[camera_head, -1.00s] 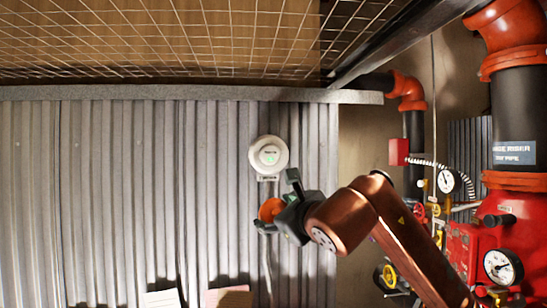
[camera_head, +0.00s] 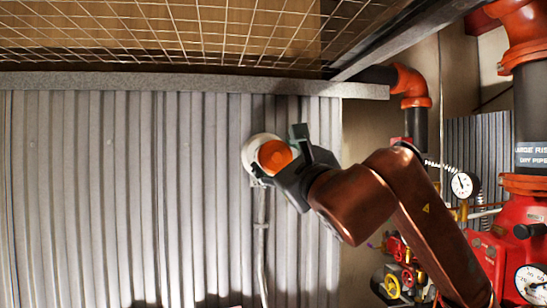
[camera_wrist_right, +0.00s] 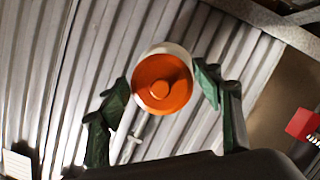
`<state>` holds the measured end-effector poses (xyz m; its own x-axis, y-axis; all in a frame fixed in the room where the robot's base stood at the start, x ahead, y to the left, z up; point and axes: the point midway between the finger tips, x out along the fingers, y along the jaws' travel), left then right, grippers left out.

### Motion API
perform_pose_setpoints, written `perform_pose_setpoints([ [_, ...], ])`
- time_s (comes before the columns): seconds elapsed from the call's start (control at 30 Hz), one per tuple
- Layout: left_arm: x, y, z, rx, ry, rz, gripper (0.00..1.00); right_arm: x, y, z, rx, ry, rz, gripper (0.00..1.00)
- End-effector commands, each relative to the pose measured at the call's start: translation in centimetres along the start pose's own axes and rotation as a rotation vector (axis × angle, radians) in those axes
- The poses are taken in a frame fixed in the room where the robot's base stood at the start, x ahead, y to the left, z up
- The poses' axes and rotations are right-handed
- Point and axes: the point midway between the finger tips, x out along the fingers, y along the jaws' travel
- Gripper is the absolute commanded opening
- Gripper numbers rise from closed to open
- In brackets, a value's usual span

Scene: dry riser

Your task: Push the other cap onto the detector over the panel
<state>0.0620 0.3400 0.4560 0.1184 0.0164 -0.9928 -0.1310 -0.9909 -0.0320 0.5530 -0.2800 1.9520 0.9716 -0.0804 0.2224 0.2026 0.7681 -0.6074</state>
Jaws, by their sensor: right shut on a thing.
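My right gripper (camera_head: 284,160) is shut on the orange cap (camera_head: 274,155), in front of the corrugated wall. The round white detector (camera_head: 249,153) on that wall is mostly hidden behind the cap, with its left rim showing. In the right wrist view the cap (camera_wrist_right: 162,83) sits between the green fingers of the gripper (camera_wrist_right: 160,92). A white crescent of the detector (camera_wrist_right: 168,48) shows above the cap there. The cap overlaps the detector a little off centre; I cannot tell whether they touch. My left gripper is not in view.
A conduit (camera_head: 261,245) runs down the wall below the detector. A grey ledge (camera_head: 130,82) and wire mesh (camera_head: 170,35) lie above. Red pipework with a gauge (camera_head: 462,185) and yellow valve wheels (camera_head: 392,286) stands at the right. The wall at left is clear.

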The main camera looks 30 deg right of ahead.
Motion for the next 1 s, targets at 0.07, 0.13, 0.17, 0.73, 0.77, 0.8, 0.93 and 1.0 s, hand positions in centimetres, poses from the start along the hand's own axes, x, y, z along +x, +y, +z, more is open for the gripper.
perform_pose_setpoints([
  [0.07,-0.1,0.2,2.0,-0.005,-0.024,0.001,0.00,0.0,-0.1,-0.1,0.000,0.001,-0.001,0.46],
  [0.13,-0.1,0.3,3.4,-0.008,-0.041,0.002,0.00,0.0,0.0,-0.1,0.000,0.000,0.000,0.46],
  [0.17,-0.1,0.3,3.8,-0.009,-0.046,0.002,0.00,0.0,0.0,-0.1,0.000,-0.001,-0.001,0.46],
  [0.73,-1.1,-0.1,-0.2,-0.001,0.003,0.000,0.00,4.0,0.1,-0.9,0.001,-0.007,0.000,0.46],
  [0.77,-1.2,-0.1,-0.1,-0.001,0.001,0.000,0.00,4.2,0.1,-1.0,0.001,-0.008,0.000,0.46],
  [0.8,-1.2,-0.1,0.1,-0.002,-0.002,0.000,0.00,4.5,0.1,-1.0,0.001,-0.008,0.000,0.46],
  [0.93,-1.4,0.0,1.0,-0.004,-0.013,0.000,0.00,5.1,0.1,-1.2,0.001,-0.009,0.000,0.46],
  [1.0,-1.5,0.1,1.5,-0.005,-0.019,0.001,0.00,5.3,0.1,-1.3,0.001,-0.009,0.000,0.46],
])
